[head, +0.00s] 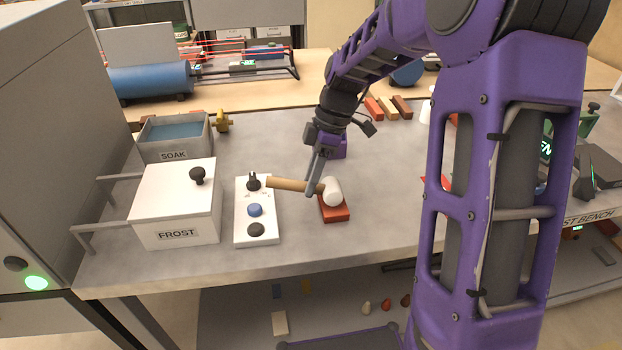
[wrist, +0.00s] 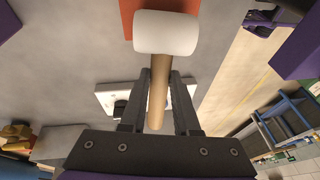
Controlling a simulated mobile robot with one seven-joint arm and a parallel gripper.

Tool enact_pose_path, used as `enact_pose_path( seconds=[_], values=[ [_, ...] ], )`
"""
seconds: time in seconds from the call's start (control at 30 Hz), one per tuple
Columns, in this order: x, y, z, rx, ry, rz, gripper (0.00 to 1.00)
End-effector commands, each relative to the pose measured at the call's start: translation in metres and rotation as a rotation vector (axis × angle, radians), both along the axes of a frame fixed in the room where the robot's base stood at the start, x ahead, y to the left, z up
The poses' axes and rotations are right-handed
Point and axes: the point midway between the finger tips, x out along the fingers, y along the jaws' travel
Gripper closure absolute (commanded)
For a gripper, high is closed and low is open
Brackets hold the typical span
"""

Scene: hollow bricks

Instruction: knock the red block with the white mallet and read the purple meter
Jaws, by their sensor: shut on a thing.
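A white-headed mallet (head: 333,191) with a wooden handle is in my gripper (head: 313,188), which is shut on the handle. The red block (head: 337,214) lies flat on the grey bench, and the mallet head is over it. I cannot tell whether the head touches the block. In the wrist view the mallet head (wrist: 166,34) covers part of the red block (wrist: 127,14), and the handle runs back between the fingers of my gripper (wrist: 160,78).
A white panel with knobs (head: 242,225) lies left of the block. The white FROST box (head: 150,210) and the grey SOAK tub (head: 205,140) stand further left. Several coloured bars (head: 387,108) lie at the back.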

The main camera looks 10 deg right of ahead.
Motion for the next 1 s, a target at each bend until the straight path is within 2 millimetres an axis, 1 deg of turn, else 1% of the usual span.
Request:
enact_pose_path(
  seconds=[0.27,0.73,1.0],
  values=[
    [0.0001,0.0000,-0.0003,0.000,-0.001,0.000,1.00],
    [0.0001,0.0000,-0.0074,0.000,0.000,0.000,1.00],
    [0.0001,0.0001,-0.0066,0.000,0.000,0.000,1.00]
  ],
)
